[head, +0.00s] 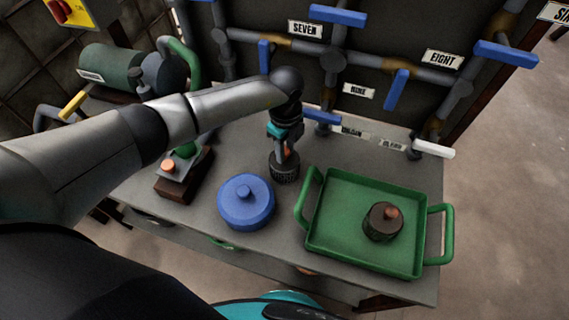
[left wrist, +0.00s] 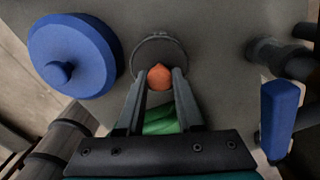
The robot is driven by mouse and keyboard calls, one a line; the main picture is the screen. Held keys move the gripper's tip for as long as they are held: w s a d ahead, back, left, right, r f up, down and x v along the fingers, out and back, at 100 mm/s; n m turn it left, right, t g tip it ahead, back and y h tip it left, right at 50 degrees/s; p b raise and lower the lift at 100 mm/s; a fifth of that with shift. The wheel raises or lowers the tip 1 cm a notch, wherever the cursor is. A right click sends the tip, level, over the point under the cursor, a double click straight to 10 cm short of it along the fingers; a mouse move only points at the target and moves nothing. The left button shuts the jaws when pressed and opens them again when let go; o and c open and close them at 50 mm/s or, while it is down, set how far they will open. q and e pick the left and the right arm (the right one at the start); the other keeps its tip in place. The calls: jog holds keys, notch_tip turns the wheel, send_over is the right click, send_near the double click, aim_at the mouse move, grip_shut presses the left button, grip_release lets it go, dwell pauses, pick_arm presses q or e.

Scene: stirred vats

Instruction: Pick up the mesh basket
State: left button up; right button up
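The mesh basket (head: 285,167) is a small dark round basket with an orange knob on top. It stands upright on the grey table, right behind the blue lidded pot. My left gripper (head: 287,146) points down over it. In the left wrist view the basket's dark ring (left wrist: 158,42) lies beyond the fingertips, and the orange knob (left wrist: 159,77) sits between my left fingers (left wrist: 159,74). The fingers are very close to the knob on both sides. I cannot tell whether they press on it. My right gripper is not in view.
The blue lidded pot (head: 246,201) stands close left of the basket. A green tray (head: 322,238) with a dark knobbed pot (head: 383,222) stands to the right. Pipes with blue valve handles (head: 320,116) rise behind. A green pump (head: 108,70) is at the left.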

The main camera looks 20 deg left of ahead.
pick_arm(q)
grip_shut()
dwell(1.0)
